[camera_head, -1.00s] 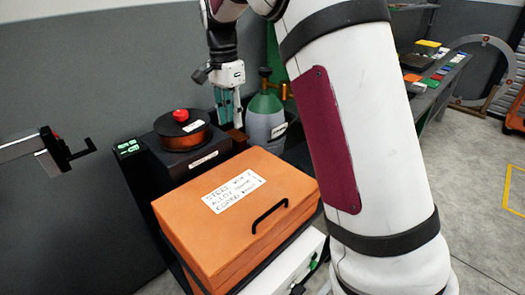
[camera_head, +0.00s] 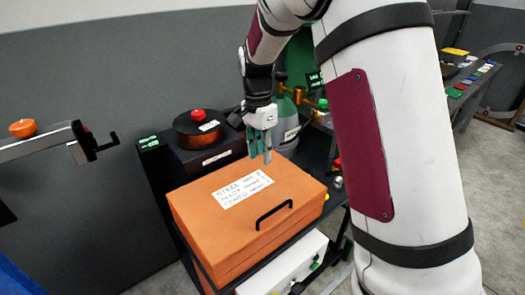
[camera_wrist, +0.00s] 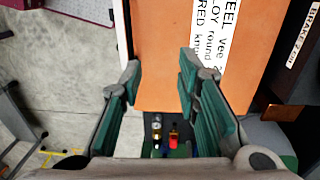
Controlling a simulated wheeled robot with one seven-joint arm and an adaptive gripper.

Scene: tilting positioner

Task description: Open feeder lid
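The feeder is an orange box with a closed lid (camera_head: 190,205), shown at lower centre in the head view. A white label (camera_head: 243,189) with handwriting lies on the lid. A black bar handle (camera_head: 274,213) stands near the lid's front edge. My gripper (camera_head: 261,158) is above the lid's back right part, apart from the handle, pointing down. In the wrist view my gripper (camera_wrist: 160,80) has its green-padded fingers spread with nothing between them. The orange lid (camera_wrist: 165,60) lies beyond the fingers there; the handle is not visible in that view.
A dark spool with a red knob (camera_head: 198,116) stands behind the feeder. A grey-green gas cylinder (camera_head: 285,125) stands behind my gripper. A white control box (camera_head: 285,268) sits below the feeder's front. A crank arm (camera_head: 80,143) is at the left. My arm covers the right side.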

